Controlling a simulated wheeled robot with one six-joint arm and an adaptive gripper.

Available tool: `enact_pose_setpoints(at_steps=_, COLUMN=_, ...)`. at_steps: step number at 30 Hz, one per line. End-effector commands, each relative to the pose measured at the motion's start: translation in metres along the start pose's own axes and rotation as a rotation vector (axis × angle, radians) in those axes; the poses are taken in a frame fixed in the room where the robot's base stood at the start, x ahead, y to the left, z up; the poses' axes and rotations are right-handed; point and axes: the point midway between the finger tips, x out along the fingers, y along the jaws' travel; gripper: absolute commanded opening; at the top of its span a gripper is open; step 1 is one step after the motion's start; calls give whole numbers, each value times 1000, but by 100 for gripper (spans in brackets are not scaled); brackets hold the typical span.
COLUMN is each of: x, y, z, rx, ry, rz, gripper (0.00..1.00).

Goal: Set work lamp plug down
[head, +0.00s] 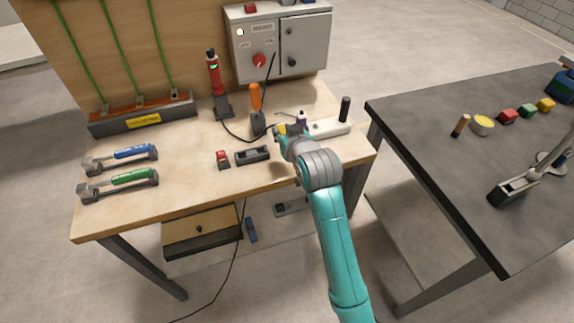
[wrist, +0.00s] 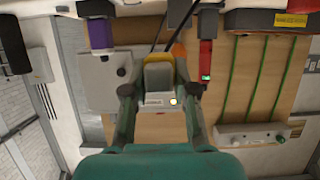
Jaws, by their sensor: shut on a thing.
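In the wrist view the plug (wrist: 158,77) sits between the two fingers of my gripper (wrist: 158,90). The gripper is over the right part of the wooden workbench (head: 200,145). Its height above the top is hard to judge. A black cable curves over the bench near the plug; where it joins the plug is unclear.
Near the gripper are an orange-handled tool (head: 255,98), a purple-topped item (head: 301,118), a white block with a black post (head: 330,128) and a dark tray (head: 252,155). A red torch-like tool (head: 215,80) and grey cabinet (head: 282,45) stand behind.

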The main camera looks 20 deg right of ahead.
Motion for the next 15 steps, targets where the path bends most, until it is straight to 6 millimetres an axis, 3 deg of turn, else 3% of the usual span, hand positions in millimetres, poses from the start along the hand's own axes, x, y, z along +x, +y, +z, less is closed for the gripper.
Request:
enact_pose_setpoints(at_steps=4, x=2, y=0, z=6, rx=0, ry=-2, rz=0, gripper=0)
enact_pose_setpoints(at_steps=15, x=20, y=0, z=48, rx=0, ry=-1, rz=0, gripper=0)
